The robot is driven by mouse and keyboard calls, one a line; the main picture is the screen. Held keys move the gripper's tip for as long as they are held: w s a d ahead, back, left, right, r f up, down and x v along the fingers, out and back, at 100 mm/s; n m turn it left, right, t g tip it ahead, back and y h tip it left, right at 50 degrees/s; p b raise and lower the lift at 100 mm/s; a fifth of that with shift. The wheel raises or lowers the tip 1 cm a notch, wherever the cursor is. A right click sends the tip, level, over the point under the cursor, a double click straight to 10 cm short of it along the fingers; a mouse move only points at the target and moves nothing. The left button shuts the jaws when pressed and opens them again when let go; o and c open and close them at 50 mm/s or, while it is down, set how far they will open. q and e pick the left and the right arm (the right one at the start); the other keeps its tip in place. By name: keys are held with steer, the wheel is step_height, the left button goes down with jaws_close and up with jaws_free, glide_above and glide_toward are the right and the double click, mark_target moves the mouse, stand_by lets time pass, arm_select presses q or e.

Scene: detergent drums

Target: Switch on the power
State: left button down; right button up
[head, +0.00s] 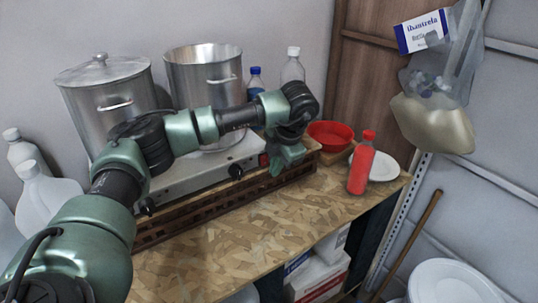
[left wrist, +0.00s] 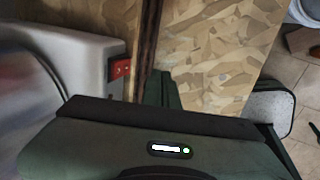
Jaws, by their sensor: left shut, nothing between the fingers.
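A pale metal stove (head: 205,180) stands on a slatted wooden base on the bench. A small red power switch (head: 264,160) sits at the right end of its front face. In the left wrist view the red switch (left wrist: 121,69) shows on the pale stove housing (left wrist: 85,60). My left gripper (head: 276,171) is shut and empty, just to the right of the switch. In the left wrist view its green fingers (left wrist: 160,88) point forward, right of the switch, with a small gap visible between. Whether the switch is on or off cannot be told. My right gripper is not in view.
Two metal pots (head: 107,95) stand on the stove. Black knobs (head: 236,172) line its front. A red bowl (head: 330,134), a red bottle (head: 361,163) and a white plate (head: 384,165) are to the right. The chipboard bench front (head: 230,245) is clear.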

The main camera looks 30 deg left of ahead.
mark_target(264, 160)
arm_select(q)
steer(key=a, duration=0.1)
steer(key=w+a+p, duration=0.1)
steer(key=a, duration=0.1)
steer(key=shift+w+a, duration=0.1)
steer(key=shift+w, duration=0.05)
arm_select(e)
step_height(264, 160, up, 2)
arm_select(q)
steer(key=shift+w+a+b, duration=0.15)
steer(key=shift+a+b, duration=0.05)
steer(key=shift+b, duration=0.25)
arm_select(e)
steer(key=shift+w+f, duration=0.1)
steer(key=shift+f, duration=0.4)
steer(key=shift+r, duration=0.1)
arm_select(q)
steer(key=shift+r+p, duration=0.5)
steer(key=shift+r, duration=0.3)
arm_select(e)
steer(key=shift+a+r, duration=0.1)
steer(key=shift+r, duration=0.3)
arm_select(q)
steer(key=shift+d, duration=0.1)
